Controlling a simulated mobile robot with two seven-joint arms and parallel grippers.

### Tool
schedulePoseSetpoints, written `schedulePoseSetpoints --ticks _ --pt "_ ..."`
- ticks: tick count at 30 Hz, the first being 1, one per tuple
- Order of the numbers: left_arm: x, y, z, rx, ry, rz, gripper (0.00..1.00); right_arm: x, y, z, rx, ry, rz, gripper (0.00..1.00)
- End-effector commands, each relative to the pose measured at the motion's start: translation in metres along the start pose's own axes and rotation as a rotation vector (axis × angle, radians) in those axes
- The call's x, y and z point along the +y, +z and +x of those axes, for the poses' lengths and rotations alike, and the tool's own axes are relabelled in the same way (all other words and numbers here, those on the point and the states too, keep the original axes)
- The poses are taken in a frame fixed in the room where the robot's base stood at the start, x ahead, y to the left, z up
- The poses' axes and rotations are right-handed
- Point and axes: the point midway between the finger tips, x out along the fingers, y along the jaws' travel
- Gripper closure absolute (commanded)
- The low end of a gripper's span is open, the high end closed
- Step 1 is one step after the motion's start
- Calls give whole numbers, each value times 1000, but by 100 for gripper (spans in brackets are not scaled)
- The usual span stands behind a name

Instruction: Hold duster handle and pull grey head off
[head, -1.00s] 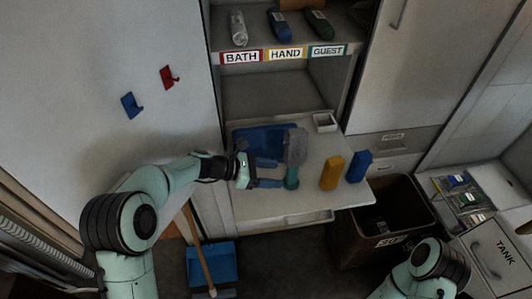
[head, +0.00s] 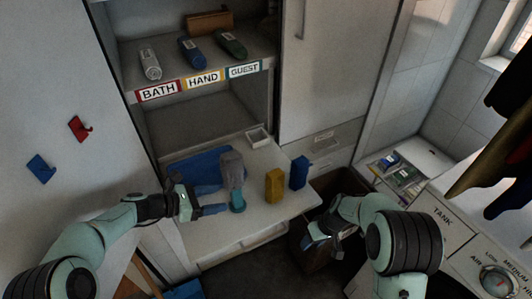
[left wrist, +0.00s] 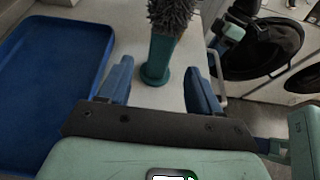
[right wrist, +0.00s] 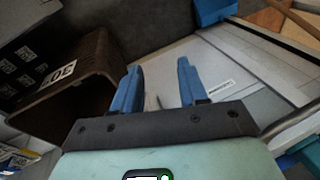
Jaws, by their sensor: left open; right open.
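The duster stands upright on the pull-out shelf, with a fuzzy grey head (head: 231,168) above a teal handle (head: 238,203). My left gripper (head: 221,198) is open and level with the handle, coming from the left. In the left wrist view the handle (left wrist: 158,58) stands ahead, in line with the gap between the blue fingers; I cannot tell if they reach around it. The grey head (left wrist: 172,14) is cut off by the top edge there. My right gripper (head: 322,236) is open and empty, low in front of the shelf's right side.
A blue tray (head: 180,166) lies behind my left gripper. Yellow (head: 275,186) and blue (head: 300,172) blocks stand right of the duster. A small white box (head: 258,138) is at the back. A brown bin (right wrist: 98,62) stands below the shelf.

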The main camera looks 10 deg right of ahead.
Motion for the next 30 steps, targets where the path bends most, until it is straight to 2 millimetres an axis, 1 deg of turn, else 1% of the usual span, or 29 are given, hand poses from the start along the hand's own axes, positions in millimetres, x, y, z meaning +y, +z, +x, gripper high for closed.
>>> schedulePoseSetpoints --ticks 1,2,3,5,6,8,9,11,12,15,18,21,24,26,30 --pt "0 0 0 0 0 0 36 -8 -19 -29 42 -26 -49 57" --pt "0 0 0 0 0 0 36 -13 -28 -44 61 -44 -78 57" --pt "0 0 0 0 0 0 36 -20 -38 -64 86 -68 -118 57" --pt "0 0 0 0 0 0 36 -30 -50 -96 127 -106 -180 57" --pt "0 0 0 0 0 0 36 -41 -59 -115 156 -131 -230 57" --pt "0 0 0 0 0 0 36 -66 -78 -134 216 -148 -336 57" --pt "0 0 0 0 0 0 36 -82 -88 -149 256 -160 -403 57" --pt "0 0 0 0 0 0 36 -104 -102 -173 316 -173 -500 57" --pt "0 0 0 0 0 0 36 -119 -109 -188 355 -183 -562 57" --pt "0 0 0 0 0 0 36 -153 -122 -225 445 -200 -703 57" --pt "0 0 0 0 0 0 36 -180 -128 -255 519 -213 -814 57" --pt "0 0 0 0 0 0 36 -198 -130 -276 568 -219 -890 57" --pt "0 0 0 0 0 0 36 -208 -131 -288 598 -223 -932 57" --pt "0 0 3 0 -1 0 36 -210 -131 -292 607 -224 -945 57" --pt "-1 0 18 0 -4 0 36 -212 -131 -293 611 -225 -952 57"
